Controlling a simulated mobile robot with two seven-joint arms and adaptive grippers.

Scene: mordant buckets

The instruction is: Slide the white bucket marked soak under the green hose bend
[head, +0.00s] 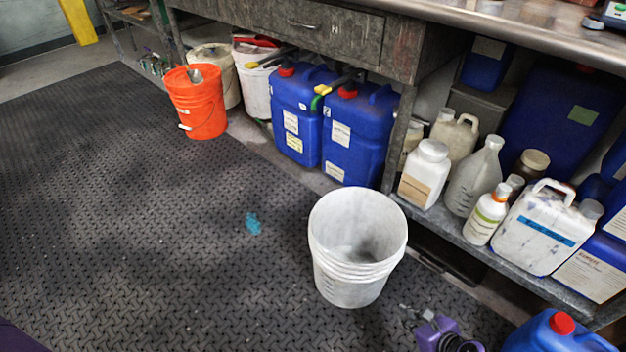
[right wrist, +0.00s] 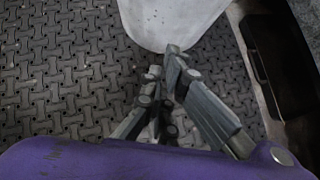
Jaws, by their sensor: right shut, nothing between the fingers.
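The white bucket (head: 334,281) stands upright and open on the black mat, and looks empty. I can make out no soak marking on it. My right gripper (head: 405,309) is just right of the bucket's lower side. In the right wrist view the gripper (right wrist: 169,62) is shut and empty, its tips at the lower edge of the white bucket (right wrist: 168,22). Whether they touch it I cannot tell. A small green piece (head: 316,101) shows between the two blue canisters under the bench; I cannot tell if it is the hose bend. My left gripper is out of view.
An orange bucket (head: 199,112) and other white buckets stand by the bench. Blue canisters (head: 357,138) are behind the white bucket. A low shelf (head: 480,238) holds white jugs. A blue canister with a red cap (head: 545,335) is at lower right. The mat (head: 130,220) is clear leftward.

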